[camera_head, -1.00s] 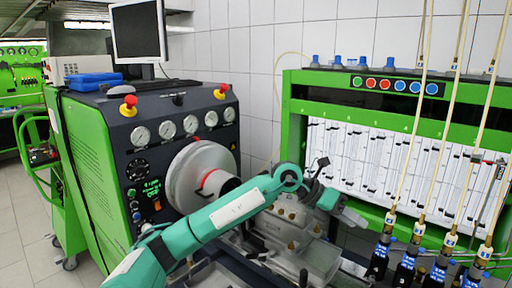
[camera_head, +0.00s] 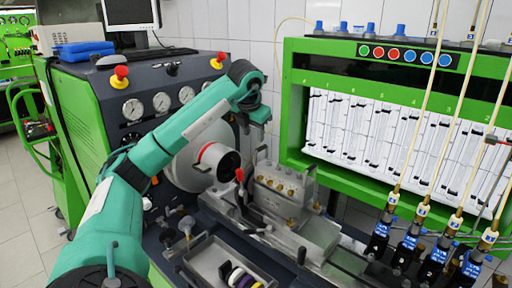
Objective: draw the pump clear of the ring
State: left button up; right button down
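The pump (camera_head: 284,186), a silver block with brass fittings, sits on the bench bed right of the big round drum. A pale ring with a red mark (camera_head: 212,151) surrounds the dark hub on the drum's face. The pump and this ring stand apart in the picture; whether any part still joins them cannot be told. My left gripper (camera_head: 259,118) hangs fingers-down above and left of the pump, not touching it. Nothing shows in it, but its finger gap is unclear. My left forearm crosses in front of the drum and hides part of it. My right gripper is out of view.
A red-tipped lever (camera_head: 240,175) stands between hub and pump. A grey tray (camera_head: 205,262) with several small rings lies in front. Hoses with blue-black injectors (camera_head: 408,250) stand at the right. The gauge cabinet (camera_head: 85,140) is behind my arm.

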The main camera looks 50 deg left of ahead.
aim_at(256, 151)
pick_arm(q)
jog(key=p+x, duration=0.2)
jog(key=x, duration=0.8)
jog(key=shift+a+p, duration=0.1)
jog(key=shift+p, duration=0.2)
grip_shut()
dwell(1.0)
